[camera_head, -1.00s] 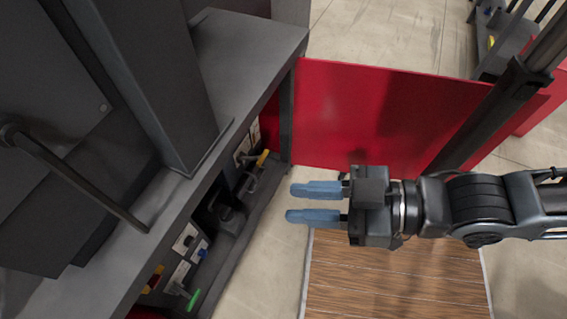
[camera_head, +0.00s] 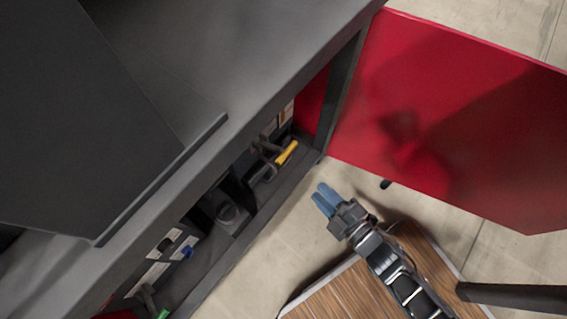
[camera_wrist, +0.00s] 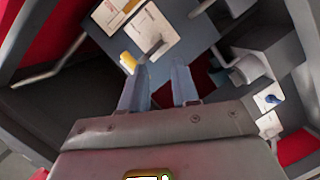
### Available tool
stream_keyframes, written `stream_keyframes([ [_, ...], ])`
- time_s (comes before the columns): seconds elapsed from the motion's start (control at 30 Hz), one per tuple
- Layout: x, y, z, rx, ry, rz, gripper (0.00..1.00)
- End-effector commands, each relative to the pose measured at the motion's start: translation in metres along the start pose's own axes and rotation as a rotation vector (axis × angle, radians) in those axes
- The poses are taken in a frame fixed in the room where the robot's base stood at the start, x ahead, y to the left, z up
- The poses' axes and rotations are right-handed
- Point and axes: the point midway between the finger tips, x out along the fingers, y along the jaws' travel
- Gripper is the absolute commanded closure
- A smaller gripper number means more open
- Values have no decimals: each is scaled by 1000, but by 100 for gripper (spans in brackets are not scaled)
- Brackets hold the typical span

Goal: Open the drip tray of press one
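The press is a dark grey machine whose lower cabinet (camera_head: 345,95) stands open at the left. Inside it are a yellow-handled lever (camera_head: 287,153), a dark block with a round part (camera_head: 228,213), a blue knob (camera_head: 187,252) and a green-tipped lever (camera_head: 162,313). I cannot tell which part is the drip tray. My gripper (camera_head: 324,199) is outside the opening, pointing at it, with blue fingers apart and nothing between them. In the wrist view, the gripper (camera_wrist: 161,70) faces the cabinet inside, with the yellow handle (camera_wrist: 128,61) ahead left and the blue knob (camera_wrist: 271,99) at right.
A red door panel (camera_head: 450,120) stands swung open at the right of the cabinet. The dark frame edge and worktop (camera_head: 250,70) overhang the opening. A wood-patterned board (camera_head: 345,292) lies below my arm. Pale floor (camera_head: 265,255) is free between it and the cabinet.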

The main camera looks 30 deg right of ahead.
Motion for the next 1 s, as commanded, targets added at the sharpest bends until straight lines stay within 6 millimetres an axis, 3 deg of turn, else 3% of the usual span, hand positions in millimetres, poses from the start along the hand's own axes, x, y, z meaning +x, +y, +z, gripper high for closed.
stream_keyframes([
  [0.03,28,-36,26,-66,15,-5,70],
  [0.1,56,-66,46,-162,42,-19,70],
  [0.23,103,-110,78,-322,100,-44,70],
  [0.4,145,-143,106,-470,169,-67,70],
  [0.6,164,-156,116,-544,212,-78,70],
  [0.77,179,-158,115,-554,219,-78,70],
  [1.0,215,-164,107,-552,220,-77,70],
])
